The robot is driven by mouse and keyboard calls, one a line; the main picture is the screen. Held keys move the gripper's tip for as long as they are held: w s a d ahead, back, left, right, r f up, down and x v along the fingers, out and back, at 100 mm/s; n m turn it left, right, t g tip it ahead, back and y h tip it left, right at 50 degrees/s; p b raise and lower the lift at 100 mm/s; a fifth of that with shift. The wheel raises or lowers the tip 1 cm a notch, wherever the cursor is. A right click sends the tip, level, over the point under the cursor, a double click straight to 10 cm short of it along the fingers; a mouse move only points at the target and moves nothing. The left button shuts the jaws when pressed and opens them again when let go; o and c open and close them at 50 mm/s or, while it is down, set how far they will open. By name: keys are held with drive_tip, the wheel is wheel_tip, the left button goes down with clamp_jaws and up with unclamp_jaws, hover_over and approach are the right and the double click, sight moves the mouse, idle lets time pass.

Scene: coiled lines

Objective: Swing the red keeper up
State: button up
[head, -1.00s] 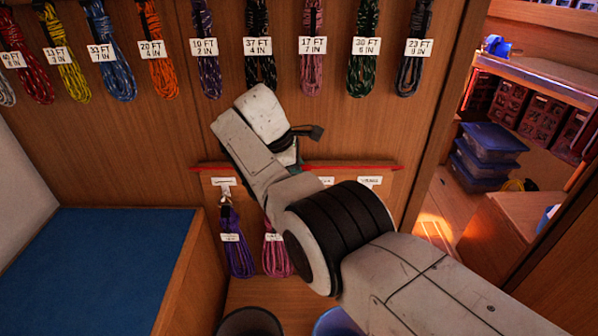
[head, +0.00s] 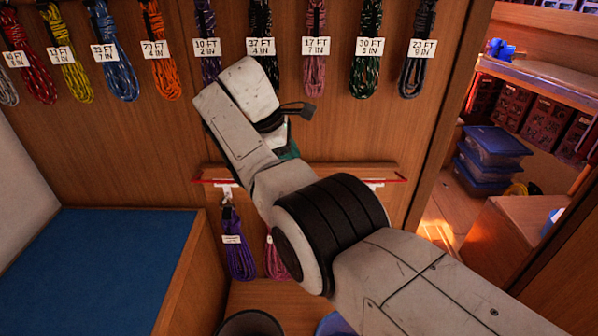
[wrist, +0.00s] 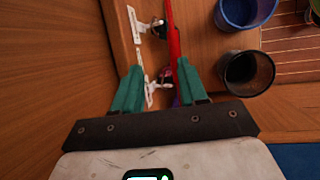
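The red keeper (head: 215,181) is a thin red bar running level along the front of a low wooden hook rail, below the upper row of coils. The arm hides its middle. It also shows in the wrist view (wrist: 173,35), running up to the right fingertip; I cannot tell whether they touch. My gripper (wrist: 160,66) has two teal fingers spread apart with nothing held between them. White hooks (wrist: 152,90) show between and beyond the fingers. In the head view my gripper is mostly hidden behind my arm. A purple coil (head: 238,258) and a pink coil (head: 276,262) hang below the keeper.
Several tagged coils hang above on the wood panel (head: 150,135). A blue-topped bench (head: 95,265) is at left. A dark bin (wrist: 249,71) and a blue bin (wrist: 246,10) stand below the rail. Stacked blue-lidded boxes (head: 490,155) are beyond the opening at right.

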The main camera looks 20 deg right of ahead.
drive_tip(key=shift+v, duration=2.3)
